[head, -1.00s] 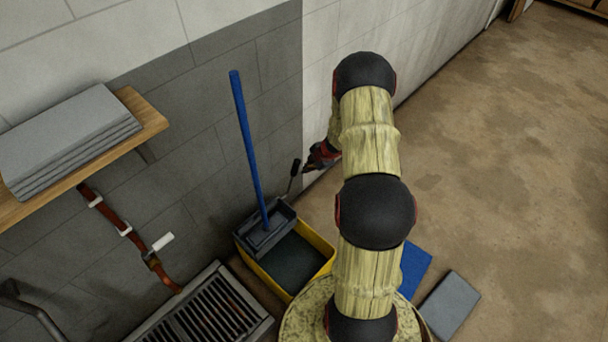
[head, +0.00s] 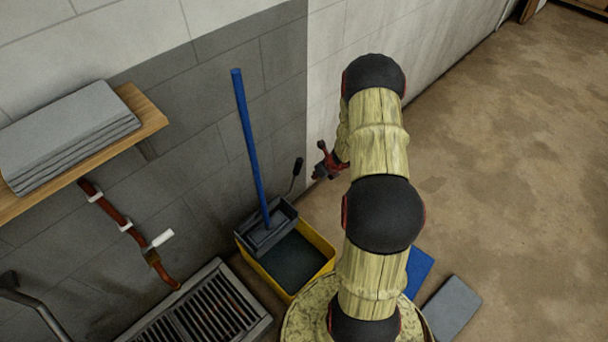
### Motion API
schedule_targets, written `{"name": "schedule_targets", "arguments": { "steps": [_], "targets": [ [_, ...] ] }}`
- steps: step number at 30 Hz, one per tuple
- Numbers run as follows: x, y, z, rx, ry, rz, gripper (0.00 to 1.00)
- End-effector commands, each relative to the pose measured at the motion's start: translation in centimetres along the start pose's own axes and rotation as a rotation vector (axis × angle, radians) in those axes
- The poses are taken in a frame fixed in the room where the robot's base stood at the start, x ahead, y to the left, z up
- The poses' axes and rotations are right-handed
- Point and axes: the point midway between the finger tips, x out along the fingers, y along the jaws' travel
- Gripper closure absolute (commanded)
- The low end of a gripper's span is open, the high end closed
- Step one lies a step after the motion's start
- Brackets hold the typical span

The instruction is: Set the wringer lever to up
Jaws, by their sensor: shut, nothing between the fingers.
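The yellow mop bucket (head: 318,252) stands on the floor by the wall, with a dark grey wringer (head: 268,230) on its back left side. The wringer lever (head: 293,178) is a thin dark rod with a black grip, rising from the wringer's right side. It points up, with a slight lean to the right. My gripper (head: 318,174) is shut and empty, to the right of the lever's grip with a small gap in the picture. My arm hides part of the floor to the right of the bucket.
A blue mop handle (head: 248,150) stands upright from the wringer, left of the lever. A blue mat (head: 418,270) and grey block (head: 452,306) lie at right.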

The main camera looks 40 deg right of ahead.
Motion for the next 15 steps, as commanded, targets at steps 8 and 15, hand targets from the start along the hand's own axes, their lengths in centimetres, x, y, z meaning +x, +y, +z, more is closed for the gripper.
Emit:
{"name": "schedule_targets", "arguments": {
  "steps": [8,15],
  "targets": [
    [2.5,0.1,-0.2,-0.030,0.002,0.001,1.00],
    [7.2,0.1,-0.2,-0.031,0.002,0.001,1.00]
  ]
}}
